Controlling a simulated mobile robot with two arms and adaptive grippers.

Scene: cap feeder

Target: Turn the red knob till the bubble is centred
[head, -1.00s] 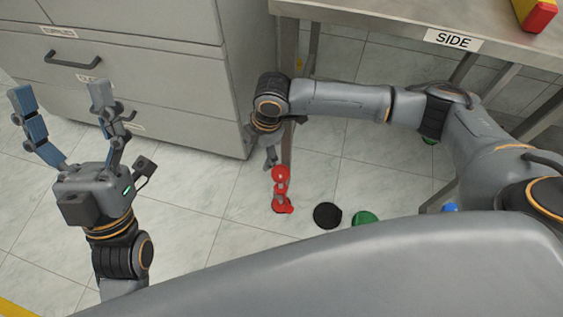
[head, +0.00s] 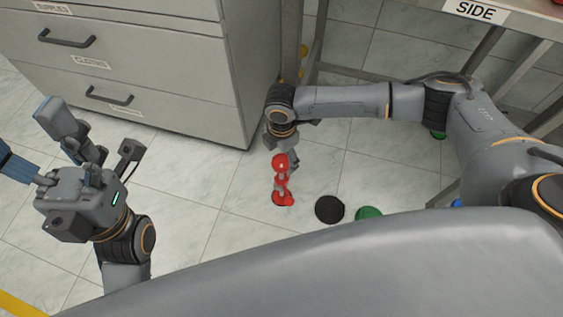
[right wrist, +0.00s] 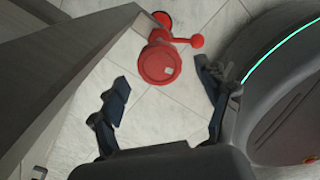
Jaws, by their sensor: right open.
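A red knob-like part (head: 282,180) stands on the floor near the table leg in the head view. In the right wrist view it shows as a red disc (right wrist: 159,64) with smaller red parts beside it. My right gripper (head: 285,151) is open just above it, pointing down; the disc lies between and beyond its spread fingers, and contact cannot be made out. My left gripper (head: 40,140) is open and empty at the left, fingers up. No bubble or level can be seen.
A grey drawer cabinet (head: 140,75) stands behind. A metal table (head: 400,12) with a SIDE label is at the upper right. A black disc (head: 329,209) and a green disc (head: 369,212) lie right of the red part. Open tiled floor lies between my arms.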

